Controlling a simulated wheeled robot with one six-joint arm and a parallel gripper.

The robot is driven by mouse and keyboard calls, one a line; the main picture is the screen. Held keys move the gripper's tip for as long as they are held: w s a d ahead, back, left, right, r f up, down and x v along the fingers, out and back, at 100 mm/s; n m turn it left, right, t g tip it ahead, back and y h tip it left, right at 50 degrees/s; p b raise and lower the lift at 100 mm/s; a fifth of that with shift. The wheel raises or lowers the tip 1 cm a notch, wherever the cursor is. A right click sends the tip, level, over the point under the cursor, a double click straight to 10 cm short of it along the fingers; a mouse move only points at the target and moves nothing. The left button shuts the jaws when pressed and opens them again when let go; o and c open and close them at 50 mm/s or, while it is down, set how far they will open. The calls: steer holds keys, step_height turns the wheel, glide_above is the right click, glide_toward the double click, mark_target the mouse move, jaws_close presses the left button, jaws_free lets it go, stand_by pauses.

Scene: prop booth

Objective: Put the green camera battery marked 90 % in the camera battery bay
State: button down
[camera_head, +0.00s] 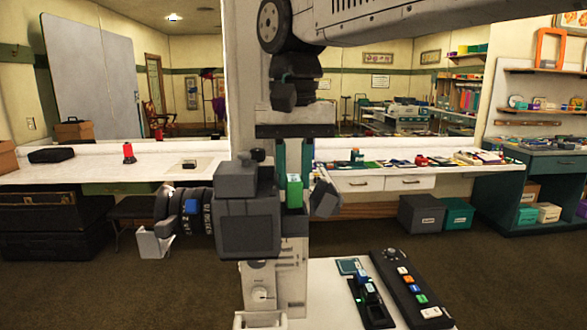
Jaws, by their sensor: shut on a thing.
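A green camera battery (294,192) is between the fingers of my gripper (294,178), which points down and is shut on it. Its 90 % mark is too small to read. A dark grey camera (248,228) with a large lens (190,210) pointing left stands just left of the battery, on a pale support. The battery is upright close to the camera's right side; I cannot tell whether it touches. A dark grey tilted piece (325,198) shows right of the battery. The inside of the battery bay is not visible.
A white table (325,275) at the front bears a black charger (372,300) with a small green light and a black strip (410,288) with several coloured blocks. A long white counter (90,172) with small items runs behind. Brown floor lies open between.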

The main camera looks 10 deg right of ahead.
steer(key=shift+f, duration=0.2)
stand_by(0.4)
steer(key=shift+f, duration=0.6)
steer(key=shift+f, duration=0.1)
steer(key=c, duration=1.2)
jaws_free()
steer(key=shift+d, duration=0.15)
steer(key=shift+o, duration=0.2)
